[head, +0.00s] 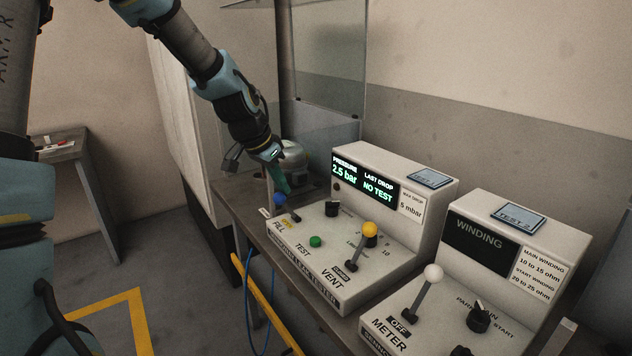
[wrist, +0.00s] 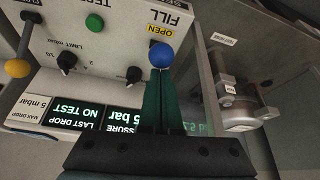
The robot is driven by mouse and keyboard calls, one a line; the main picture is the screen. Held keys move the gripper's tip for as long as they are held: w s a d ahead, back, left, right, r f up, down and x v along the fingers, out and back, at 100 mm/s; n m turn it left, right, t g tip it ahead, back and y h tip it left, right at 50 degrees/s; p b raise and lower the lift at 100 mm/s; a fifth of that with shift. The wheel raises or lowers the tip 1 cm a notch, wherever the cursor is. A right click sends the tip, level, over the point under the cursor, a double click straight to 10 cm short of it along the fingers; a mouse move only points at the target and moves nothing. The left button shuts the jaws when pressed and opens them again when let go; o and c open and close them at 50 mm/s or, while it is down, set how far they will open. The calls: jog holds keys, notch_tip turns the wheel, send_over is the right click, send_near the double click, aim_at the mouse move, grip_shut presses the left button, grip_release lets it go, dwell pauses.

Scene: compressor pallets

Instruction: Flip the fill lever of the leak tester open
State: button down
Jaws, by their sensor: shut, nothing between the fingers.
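The leak tester (head: 345,285) is a pale console with a sloped panel and a display reading 2.5 bar and NO TEST. Its fill lever has a blue knob (head: 279,199), at the panel's far left end. A yellow OPEN tag shows beside the FILL label in the wrist view (wrist: 160,30). My gripper (head: 284,188) is shut and empty, its green fingers just behind the blue knob. In the wrist view the fingertips (wrist: 162,74) meet the blue knob (wrist: 162,54) in the picture; I cannot tell whether they touch. The lever's shaft is hidden there.
The vent lever with a yellow knob (head: 370,229) and a green test button (head: 316,241) are on the same panel. A winding meter (head: 440,315) with a white-knobbed lever stands to the right. A metal compressor-like unit (head: 291,156) sits behind my gripper.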

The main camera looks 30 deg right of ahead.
jog(key=shift+a+f, duration=0.65)
jog(key=shift+a, duration=0.35)
jog(key=w+d+r+p, duration=0.1)
jog(key=d+r+p, duration=0.2)
jog(key=d+r, duration=0.15)
jog(key=s+a+r+b, duration=0.1)
jog(key=a+r+b, duration=0.2)
jog(key=a, duration=0.6)
jog(key=shift+s+a+r, duration=0.15)
jog(key=shift+s+r, duration=0.05)
jog(key=shift+s, duration=0.05)
jog(key=s+a+f+n+y, duration=0.1)
jog(key=a+n, duration=0.3)
jog(key=a, duration=0.5)
jog(key=s+a+f+n+y, duration=0.2)
jog(key=s+a+f+n, duration=0.2)
jog(key=a, duration=0.5)
jog(key=s+a+f+n+y, duration=0.1)
jog(key=s+a+f+n, duration=0.1)
jog(key=a+n, duration=0.3)
jog(key=s+a, duration=0.1)
jog(key=a, duration=0.3)
jog(key=shift+f+n+y, duration=0.15)
jog(key=shift+n+y, duration=0.15)
